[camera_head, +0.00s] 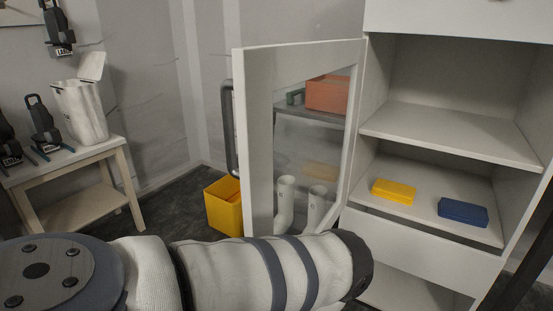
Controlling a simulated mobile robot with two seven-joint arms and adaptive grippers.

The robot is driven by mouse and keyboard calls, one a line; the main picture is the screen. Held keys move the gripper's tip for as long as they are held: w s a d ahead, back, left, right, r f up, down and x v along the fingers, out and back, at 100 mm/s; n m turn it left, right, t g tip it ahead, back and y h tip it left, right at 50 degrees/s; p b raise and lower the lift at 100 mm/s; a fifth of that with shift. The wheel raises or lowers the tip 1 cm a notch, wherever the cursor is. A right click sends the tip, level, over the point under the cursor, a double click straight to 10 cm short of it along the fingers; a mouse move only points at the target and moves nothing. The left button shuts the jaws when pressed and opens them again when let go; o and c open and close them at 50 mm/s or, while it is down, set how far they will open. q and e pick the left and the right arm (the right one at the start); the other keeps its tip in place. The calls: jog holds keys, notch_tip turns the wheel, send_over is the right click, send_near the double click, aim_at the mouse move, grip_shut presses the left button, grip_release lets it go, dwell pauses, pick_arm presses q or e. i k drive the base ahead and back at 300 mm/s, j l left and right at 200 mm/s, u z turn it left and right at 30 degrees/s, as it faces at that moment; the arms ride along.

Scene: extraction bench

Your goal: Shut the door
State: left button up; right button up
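The door (253,145) is a white-framed panel with a glass pane and stands wide open. It is hinged on the left side of the white cabinet (455,131). A long dark vertical handle (231,135) is on the door's free edge, at the left. Neither of my grippers is in view.
Inside the cabinet, a yellow box (393,191) and a blue box (462,211) lie on a shelf. A yellow bin (222,205) stands on the floor behind the door's handle side. A small table (75,160) with dark devices and a white container is at the left.

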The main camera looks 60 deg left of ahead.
aim_at(261, 71)
jog(key=k+j, duration=0.15)
jog(key=j, duration=0.25)
jog(key=k+j, duration=0.1)
jog(key=j, duration=0.25)
jog(key=k+j, duration=0.15)
jog(key=j, duration=0.25)
